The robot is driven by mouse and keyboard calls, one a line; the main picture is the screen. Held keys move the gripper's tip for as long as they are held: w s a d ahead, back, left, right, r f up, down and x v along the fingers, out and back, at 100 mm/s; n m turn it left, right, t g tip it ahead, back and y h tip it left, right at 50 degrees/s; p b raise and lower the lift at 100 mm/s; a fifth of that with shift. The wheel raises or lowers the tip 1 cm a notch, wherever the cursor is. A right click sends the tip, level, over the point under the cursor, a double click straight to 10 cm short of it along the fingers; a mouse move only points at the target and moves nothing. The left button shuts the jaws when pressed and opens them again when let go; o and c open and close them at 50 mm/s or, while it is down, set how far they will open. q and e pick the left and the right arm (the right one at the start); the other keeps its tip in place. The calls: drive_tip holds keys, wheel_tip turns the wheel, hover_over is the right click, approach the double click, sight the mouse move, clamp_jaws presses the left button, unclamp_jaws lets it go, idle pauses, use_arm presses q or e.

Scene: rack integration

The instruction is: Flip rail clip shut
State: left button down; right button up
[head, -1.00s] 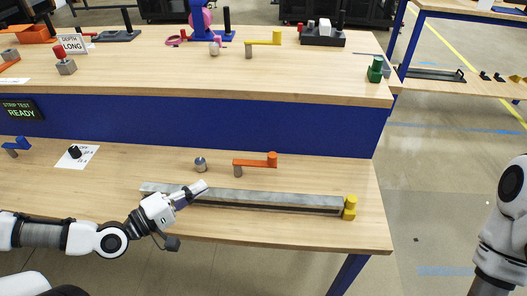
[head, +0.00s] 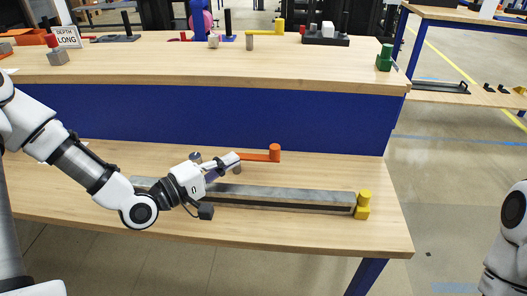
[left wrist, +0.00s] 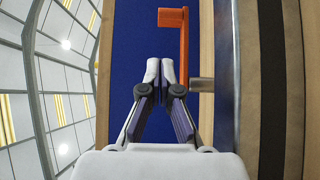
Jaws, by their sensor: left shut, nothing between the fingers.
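A long grey rail (head: 290,196) lies on the lower worktop. A yellow clip-like piece (head: 363,205) stands at its right end, with an upright knob. An orange lever (head: 262,156) on a short grey post stands behind the rail; it shows in the left wrist view (left wrist: 184,30) beyond my fingers, with its post (left wrist: 201,85) to their right. My left gripper (head: 237,156) is shut and empty, above the rail and near the lever's left end. Its closed fingertips (left wrist: 160,68) fill the middle of the left wrist view. I cannot tell whether they touch the lever. My right gripper is out of view.
A blue panel (head: 300,118) rises behind the lower worktop (head: 320,232). The upper shelf (head: 290,70) holds a green block (head: 385,58), a yellow lever (head: 268,32) and a black holder (head: 325,38). The worktop in front of the rail is clear at right.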

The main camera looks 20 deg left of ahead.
sight(255, 160)
use_arm(q)
drive_tip(key=b+x, duration=0.1)
drive_tip(key=x, duration=0.9)
drive_tip(key=shift+w+d+b, duration=0.1)
drive_tip(key=shift+b, duration=0.25)
